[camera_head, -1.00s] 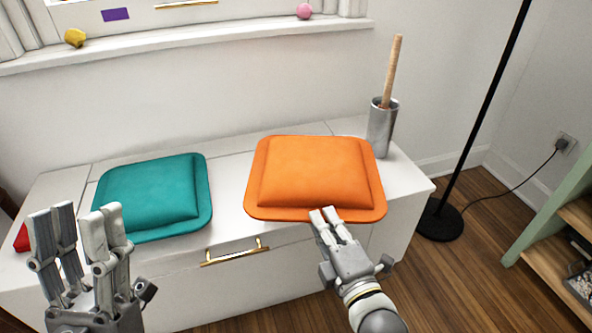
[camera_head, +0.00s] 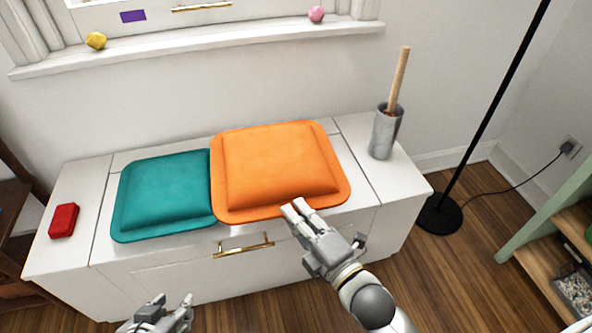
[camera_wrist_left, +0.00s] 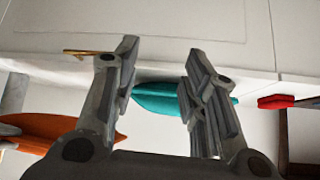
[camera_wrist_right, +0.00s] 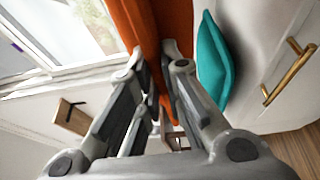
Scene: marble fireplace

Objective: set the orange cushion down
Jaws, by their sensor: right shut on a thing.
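The orange cushion (camera_head: 280,165) is over the white bench, and its left edge overlaps the right side of the teal cushion (camera_head: 165,194). My right gripper (camera_head: 294,207) is shut on the front edge of the orange cushion. In the right wrist view the orange cushion (camera_wrist_right: 181,30) runs up from between the fingers, with the teal cushion (camera_wrist_right: 212,65) beside it. I cannot tell whether the orange cushion touches the bench. My left gripper (camera_head: 172,308) is low in front of the bench, empty. In the left wrist view its fingers (camera_wrist_left: 158,75) are spread apart.
The white bench (camera_head: 372,180) has bare top at its right end. A grey cylinder with a wooden handle (camera_head: 386,130) stands there at the back. A red box (camera_head: 64,220) lies at the left end. A black lamp stand (camera_head: 440,215) is right of the bench.

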